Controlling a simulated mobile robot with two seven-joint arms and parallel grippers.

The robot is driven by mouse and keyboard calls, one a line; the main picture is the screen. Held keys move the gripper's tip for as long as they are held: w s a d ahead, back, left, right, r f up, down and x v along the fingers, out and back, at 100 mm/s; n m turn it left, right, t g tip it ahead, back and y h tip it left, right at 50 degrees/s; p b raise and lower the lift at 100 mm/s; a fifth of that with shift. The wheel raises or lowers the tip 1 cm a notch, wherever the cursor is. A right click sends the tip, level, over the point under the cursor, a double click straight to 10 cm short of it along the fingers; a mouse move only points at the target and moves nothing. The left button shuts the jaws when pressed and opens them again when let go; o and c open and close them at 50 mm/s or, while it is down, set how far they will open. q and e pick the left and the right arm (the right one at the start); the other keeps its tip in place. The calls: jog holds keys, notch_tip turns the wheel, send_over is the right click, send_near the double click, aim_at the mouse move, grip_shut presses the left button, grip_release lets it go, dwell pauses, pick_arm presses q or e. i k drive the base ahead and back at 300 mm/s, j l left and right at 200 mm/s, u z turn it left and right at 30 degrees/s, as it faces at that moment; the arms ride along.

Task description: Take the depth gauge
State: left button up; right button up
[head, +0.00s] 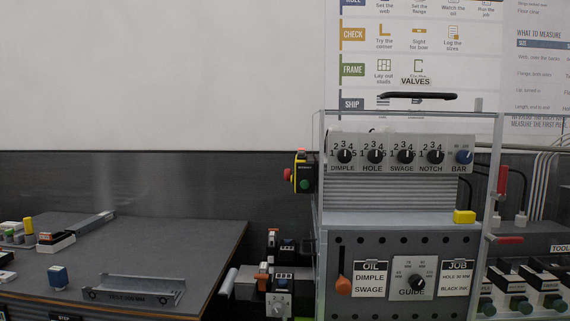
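I cannot pick out a depth gauge for certain in the head view. A dark grey workbench (185,248) stands at the lower left with small items on it. A small blue-topped block (57,277) sits near its front left. A shallow grey metal channel (133,293) with small lettering lies along the front. A long flat metal piece (88,227) lies at the back, reaching toward a white and dark block (56,242). Whether any of these is the gauge is too small to tell. Neither of my grippers is in view.
A machine with a row of black knobs (375,157) and one blue knob stands right of the bench, with a yellow block (464,217) on its ledge. A red and green button box (303,172) is on its left side. The bench's middle is clear.

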aim_at(58, 277)
jog(key=j+z, duration=0.5)
jog(key=j, duration=1.1)
jog(key=k, duration=0.05)
